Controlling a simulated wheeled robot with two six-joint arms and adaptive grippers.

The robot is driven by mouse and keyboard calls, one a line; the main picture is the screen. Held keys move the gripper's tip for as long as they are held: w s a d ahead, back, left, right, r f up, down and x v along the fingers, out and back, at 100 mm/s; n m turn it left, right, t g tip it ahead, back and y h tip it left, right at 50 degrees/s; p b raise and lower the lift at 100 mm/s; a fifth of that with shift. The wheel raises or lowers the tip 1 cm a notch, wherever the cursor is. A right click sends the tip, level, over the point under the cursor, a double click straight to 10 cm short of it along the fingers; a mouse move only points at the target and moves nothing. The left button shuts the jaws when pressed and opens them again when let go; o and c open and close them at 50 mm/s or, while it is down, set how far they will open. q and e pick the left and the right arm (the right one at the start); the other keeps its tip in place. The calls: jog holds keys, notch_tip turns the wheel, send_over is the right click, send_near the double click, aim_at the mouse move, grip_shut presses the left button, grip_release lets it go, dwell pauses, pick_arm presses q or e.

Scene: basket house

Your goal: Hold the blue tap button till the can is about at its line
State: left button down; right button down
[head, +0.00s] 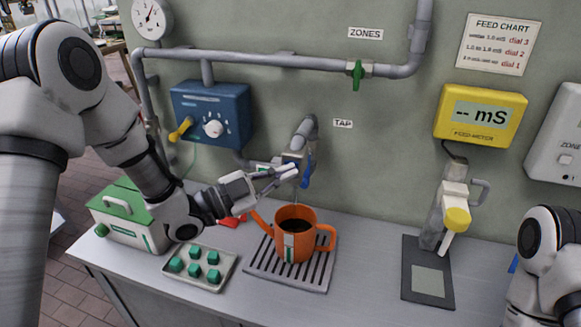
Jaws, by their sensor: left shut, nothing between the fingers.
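The orange can (305,245) stands upright on a slatted drain tray (258,266) under the tap (305,130). Its inside looks dark, and I cannot tell the water level. A pale strip with green marks (289,247) runs down its front. Blue parts of the tap (308,172) show just behind my left fingertips; which part is the button is hard to tell. My left gripper (292,172) is shut and empty, its tips at the tap above the can. I cannot tell whether they touch the button. My right gripper is out of view; only my right arm shows at lower right.
A tray of green blocks (222,262) and a green-lidded box (130,215) stand left on the counter. A blue dial box (212,115) and a yellow feed meter (480,115) hang on the wall. A yellow-capped device (457,217) stands on the right.

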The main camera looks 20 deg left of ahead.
pick_arm(q)
jog(key=shift+s, duration=0.85)
jog(key=s+b, duration=0.1)
jog(key=s, duration=0.4)
jog(key=shift+a, duration=0.1)
dwell(0.4)
